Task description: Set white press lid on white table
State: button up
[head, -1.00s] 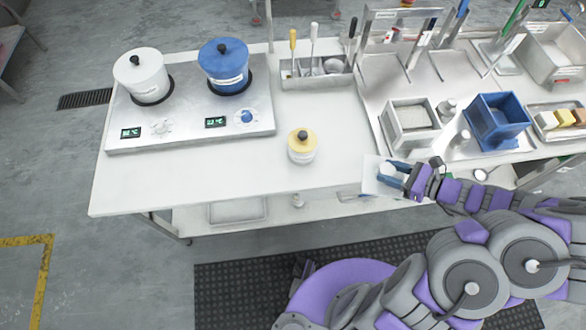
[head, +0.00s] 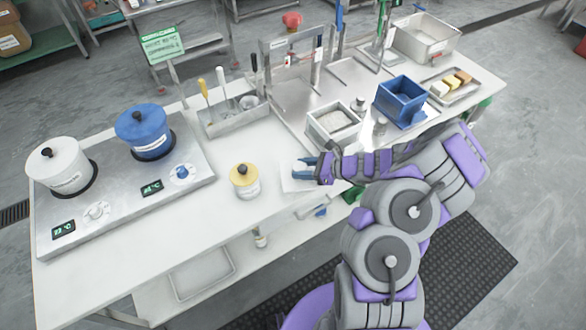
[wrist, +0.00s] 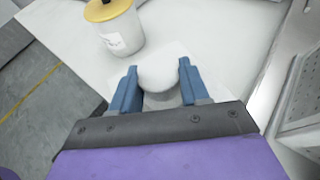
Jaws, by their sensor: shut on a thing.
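The white press lid (head: 293,184) is a flat square plate with a round white knob; the knob (wrist: 157,68) shows clearly in the wrist view. My gripper (head: 306,166) has its blue fingers shut on the knob, one on each side, as the wrist view (wrist: 157,78) also shows. The plate is level or nearly so, over the white table (head: 225,215) close to its front edge. I cannot tell whether its underside touches the tabletop. A yellow-lidded white jar (head: 244,182) stands a little to the left.
A hot plate (head: 130,190) with a white pot (head: 60,168) and a blue pot (head: 146,133) fills the table's left. A utensil tray (head: 232,118) stands behind. A metal box (head: 335,124) and blue box (head: 402,100) are at right. Bare tabletop lies around the jar.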

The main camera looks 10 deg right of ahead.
aim_at(297, 163)
jog(key=w, duration=0.1)
jog(key=w+a, duration=0.1)
jog(key=shift+w+a+f+b, duration=0.2)
jog(key=shift+w+f+b, duration=0.1)
jog(key=shift+w, duration=0.8)
jog(key=f+b, duration=0.1)
jog(key=f, duration=0.2)
jog(key=shift+w+a+f+b, duration=0.15)
jog(key=shift+a+f+b, duration=0.1)
jog(key=shift+b, duration=0.15)
jog(key=shift+r, duration=0.1)
jog(key=o, duration=1.2)
jog(key=shift+d, duration=0.1)
